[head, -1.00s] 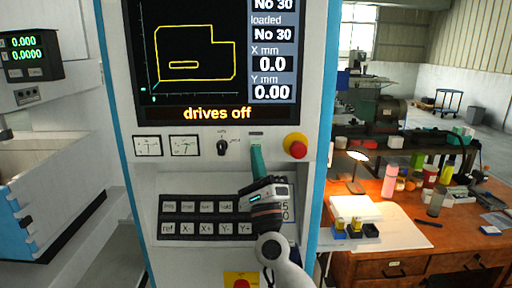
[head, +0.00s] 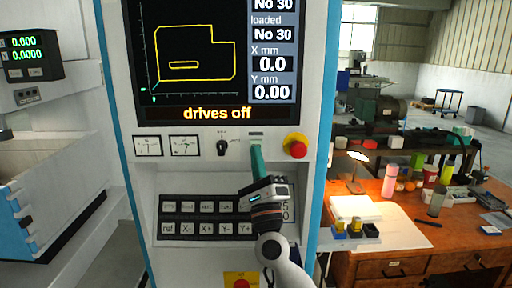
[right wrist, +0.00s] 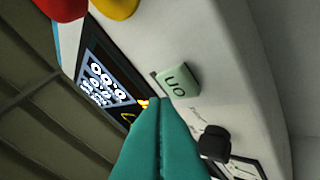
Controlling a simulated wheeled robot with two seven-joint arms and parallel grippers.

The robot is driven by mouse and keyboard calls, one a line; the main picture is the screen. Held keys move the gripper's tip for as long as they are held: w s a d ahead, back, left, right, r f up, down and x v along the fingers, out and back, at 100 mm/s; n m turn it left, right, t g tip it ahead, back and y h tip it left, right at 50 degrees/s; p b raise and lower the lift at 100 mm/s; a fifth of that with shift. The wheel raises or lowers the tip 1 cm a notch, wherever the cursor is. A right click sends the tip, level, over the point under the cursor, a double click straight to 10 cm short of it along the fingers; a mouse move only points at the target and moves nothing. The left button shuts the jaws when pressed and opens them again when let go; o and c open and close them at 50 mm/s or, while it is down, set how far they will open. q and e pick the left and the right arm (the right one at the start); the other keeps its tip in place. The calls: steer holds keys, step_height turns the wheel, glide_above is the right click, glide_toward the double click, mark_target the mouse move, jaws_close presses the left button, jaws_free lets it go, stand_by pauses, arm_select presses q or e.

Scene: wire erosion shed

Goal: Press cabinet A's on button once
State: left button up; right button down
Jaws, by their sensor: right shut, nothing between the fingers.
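Cabinet A (head: 150,190) stands in front of me, its screen reading "drives off". Its pale green on button (right wrist: 178,80), marked "on", shows clearly in the right wrist view. In the right wrist view the shut fingertips (right wrist: 172,100) lie close to the button's edge. I cannot tell whether they touch it. My left gripper is out of view.
A red emergency stop (head: 297,147) on a yellow base sits right of the button. A black rotary switch (head: 222,147) and two dial meters (head: 184,146) are on its left. A keypad (head: 205,217) lies below. A wooden desk (head: 400,262) stands at the right.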

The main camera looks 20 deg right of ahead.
steer(key=shift+w, duration=0.15)
steer(key=shift+w+d, duration=0.1)
steer(key=shift+w, duration=0.2)
steer(key=shift+w+d+b, duration=0.1)
steer(key=shift+w+b, duration=0.25)
steer(key=shift+b, duration=0.15)
stand_by(0.6)
steer(key=shift+s, duration=0.1)
steer(key=shift+s+a+p, duration=0.2)
steer(key=shift+s+p, duration=0.25)
steer(key=shift+s, duration=0.25)
steer(key=s+p, duration=0.1)
steer(key=s, duration=0.1)
steer(key=s+a+p, duration=0.1)
steer(key=s, duration=0.1)
steer(key=shift+s+a, duration=0.2)
steer(key=shift+s, duration=0.2)
